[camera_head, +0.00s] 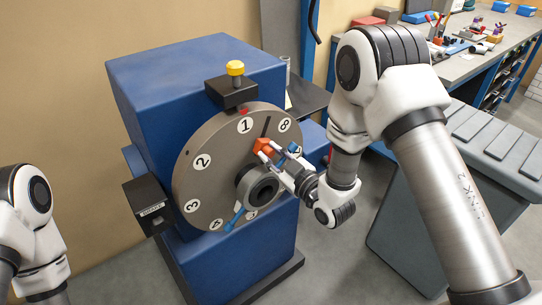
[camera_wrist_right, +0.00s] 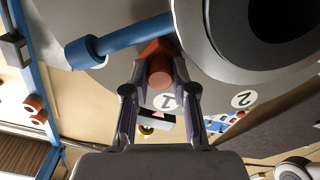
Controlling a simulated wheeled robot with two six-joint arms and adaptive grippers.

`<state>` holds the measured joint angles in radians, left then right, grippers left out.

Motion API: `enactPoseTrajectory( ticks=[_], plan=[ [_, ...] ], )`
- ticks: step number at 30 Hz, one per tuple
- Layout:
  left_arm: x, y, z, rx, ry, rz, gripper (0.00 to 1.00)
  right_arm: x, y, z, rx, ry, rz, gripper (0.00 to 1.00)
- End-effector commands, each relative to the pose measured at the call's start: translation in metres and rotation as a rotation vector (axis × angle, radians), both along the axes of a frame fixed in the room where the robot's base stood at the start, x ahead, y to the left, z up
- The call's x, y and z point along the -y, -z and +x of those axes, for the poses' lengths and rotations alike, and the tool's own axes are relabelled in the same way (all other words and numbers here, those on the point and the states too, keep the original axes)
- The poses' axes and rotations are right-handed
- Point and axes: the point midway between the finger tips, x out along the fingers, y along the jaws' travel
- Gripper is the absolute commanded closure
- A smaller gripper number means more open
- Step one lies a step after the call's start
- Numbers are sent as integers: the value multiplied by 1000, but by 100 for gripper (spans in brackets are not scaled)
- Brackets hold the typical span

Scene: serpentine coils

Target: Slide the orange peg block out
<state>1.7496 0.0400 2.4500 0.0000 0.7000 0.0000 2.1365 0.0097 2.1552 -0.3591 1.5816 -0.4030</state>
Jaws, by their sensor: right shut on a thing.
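The orange peg block (camera_head: 263,146) sits on the face of the grey numbered disc (camera_head: 215,160), beside a dark slot between the 1 and the 8. In the right wrist view the orange peg block (camera_wrist_right: 160,70) shows a round peg end pointing toward the camera. My right gripper (camera_head: 275,155) reaches in from the right and is shut on the block. Its two fingers (camera_wrist_right: 160,88) flank the peg in the right wrist view. The fingers partly hide the block's sides. My left arm shows at the left edge, but its gripper is out of the picture.
A round grey hub (camera_head: 258,186) with a blue handle (camera_head: 235,219) sits just below the block. A yellow knob (camera_head: 235,68) on a black bracket tops the disc. The blue machine housing (camera_head: 180,75) stands behind. A cluttered workbench (camera_head: 470,62) is at the back right.

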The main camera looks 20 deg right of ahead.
Motion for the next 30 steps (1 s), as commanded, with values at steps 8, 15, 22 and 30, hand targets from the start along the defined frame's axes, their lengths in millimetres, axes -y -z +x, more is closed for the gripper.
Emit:
enactPoseTrajectory(
  ticks=[8,15,22,30],
  plan=[
    [0,-23,0,0,0,0,21,19,-52,8,10,5,1,100],
    [0,-22,0,0,0,0,21,21,-55,9,13,5,2,100],
    [0,-22,0,0,0,0,21,21,-55,9,13,5,2,49],
    [0,-22,0,0,0,0,21,21,-53,6,7,4,1,49]
  ],
)
